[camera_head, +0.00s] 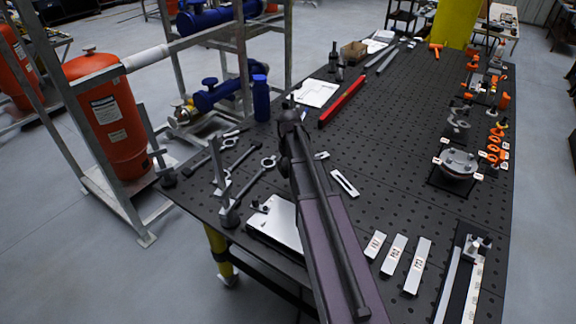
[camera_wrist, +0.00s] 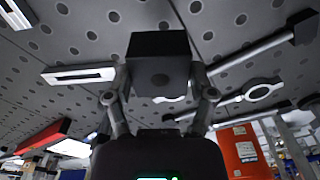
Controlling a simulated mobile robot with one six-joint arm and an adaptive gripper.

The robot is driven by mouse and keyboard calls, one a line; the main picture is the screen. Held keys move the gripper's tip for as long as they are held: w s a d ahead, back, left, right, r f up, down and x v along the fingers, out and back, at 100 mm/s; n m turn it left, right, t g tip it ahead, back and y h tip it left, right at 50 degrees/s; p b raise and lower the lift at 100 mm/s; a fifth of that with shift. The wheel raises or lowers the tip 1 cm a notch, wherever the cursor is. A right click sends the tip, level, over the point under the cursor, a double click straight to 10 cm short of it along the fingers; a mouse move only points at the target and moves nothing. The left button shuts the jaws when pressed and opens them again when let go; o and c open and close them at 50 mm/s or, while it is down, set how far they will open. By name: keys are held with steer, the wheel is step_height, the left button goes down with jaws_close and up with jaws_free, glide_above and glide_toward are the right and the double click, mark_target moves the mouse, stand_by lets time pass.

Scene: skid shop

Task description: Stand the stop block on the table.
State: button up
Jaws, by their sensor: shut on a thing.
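In the head view my gripper (camera_head: 291,108) is over the middle-left of the table (camera_head: 400,130). There the block is hard to tell apart from the dark gripper.
A red bar (camera_head: 341,104), a white sheet (camera_head: 315,92) and a blue bottle (camera_head: 261,98) lie or stand around the gripper. A slotted plate (camera_head: 344,183) and wrenches (camera_head: 243,158) are nearer. Orange clamps (camera_head: 493,150) line the right edge. The table's middle right is mostly clear.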

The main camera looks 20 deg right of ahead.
steer(key=shift+f, duration=0.15)
steer(key=shift+f+b, duration=1.6)
steer(key=shift+b, duration=0.15)
steer(key=shift+f+b, duration=1.9)
stand_by(1.0)
steer(key=o, duration=1)
steer(key=shift+s, duration=0.1)
steer(key=shift+o, duration=0.2)
steer(key=shift+r, duration=0.15)
steer(key=shift+r+p, duration=1.4)
steer(key=shift+p, duration=0.15)
